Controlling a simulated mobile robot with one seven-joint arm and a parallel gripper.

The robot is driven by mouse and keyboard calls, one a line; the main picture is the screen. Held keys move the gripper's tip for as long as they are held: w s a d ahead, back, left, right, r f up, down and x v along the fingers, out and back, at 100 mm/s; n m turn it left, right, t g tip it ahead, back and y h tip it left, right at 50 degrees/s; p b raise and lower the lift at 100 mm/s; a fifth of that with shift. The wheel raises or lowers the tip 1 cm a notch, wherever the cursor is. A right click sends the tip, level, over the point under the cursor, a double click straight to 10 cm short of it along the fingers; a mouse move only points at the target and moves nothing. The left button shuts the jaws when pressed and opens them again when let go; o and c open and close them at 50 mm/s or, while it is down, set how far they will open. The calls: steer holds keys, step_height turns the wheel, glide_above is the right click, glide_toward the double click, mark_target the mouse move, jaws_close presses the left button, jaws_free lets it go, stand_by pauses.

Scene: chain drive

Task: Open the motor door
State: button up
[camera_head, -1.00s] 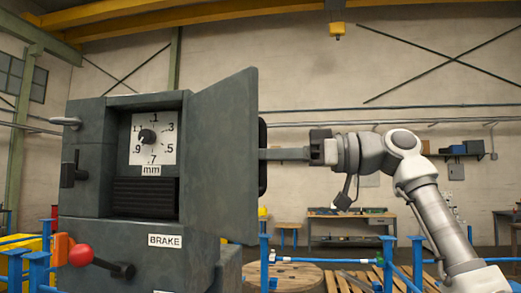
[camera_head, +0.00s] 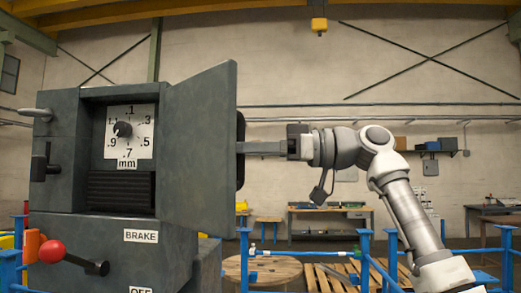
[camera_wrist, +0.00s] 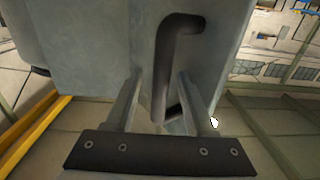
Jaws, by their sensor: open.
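The motor door (camera_head: 199,150) is a grey-green panel that stands swung open on the right side of the grey machine housing. The recess behind it shows a white dial (camera_head: 130,132) marked in mm and a dark ribbed block. The black door handle (camera_head: 240,150) is on the door's outer face, mostly edge-on in the head view. In the wrist view the bent black handle bar (camera_wrist: 164,85) runs between the two fingers of my gripper (camera_wrist: 159,88). The fingers are apart, one on each side of the bar. I see no firm grip on it.
A red-knobbed brake lever (camera_head: 52,251) sticks out below the housing, near a BRAKE label. Blue railings (camera_head: 365,262), a wooden spool (camera_head: 262,270) and pallets stand low behind. A workbench (camera_head: 330,215) is by the back wall.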

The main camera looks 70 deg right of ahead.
steer(key=p+v, duration=0.3)
steer(key=v, duration=1.4)
steer(key=shift+s, duration=0.2)
steer(key=shift+d+r, duration=0.1)
